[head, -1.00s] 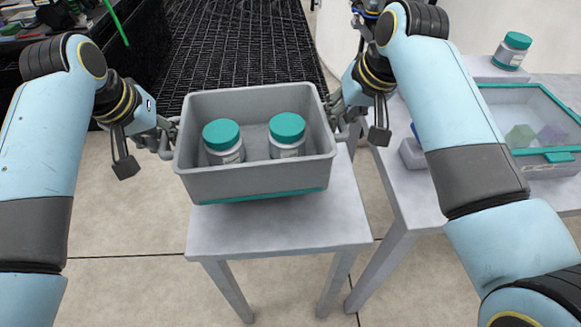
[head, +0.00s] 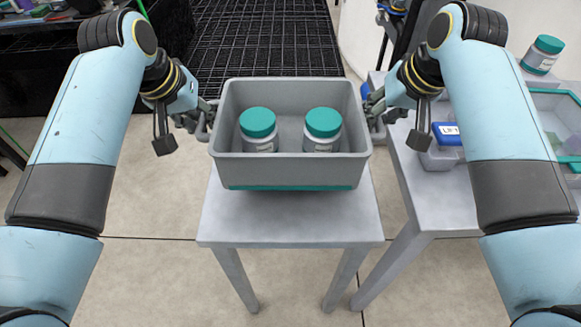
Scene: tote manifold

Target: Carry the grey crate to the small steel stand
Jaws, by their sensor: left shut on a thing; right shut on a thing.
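The grey crate (head: 290,169) is in the middle of the head view, with a teal strip along its lower front edge. Two jars with teal lids, a left jar (head: 258,130) and a right jar (head: 322,130), stand upright inside it. My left gripper (head: 208,120) is shut on the crate's left side. My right gripper (head: 374,108) is shut on its right side. The small steel stand (head: 290,220) is under the crate in the picture. The crate hides the stand's far part, and I cannot tell whether its bottom touches the top.
A larger grey table (head: 420,195) stands close on the right, with a blue-labelled box (head: 447,134), a teal-rimmed clear container (head: 560,110) and another teal-lidded jar (head: 542,54). A black grid surface (head: 265,40) lies behind. Tiled floor is clear at the left front.

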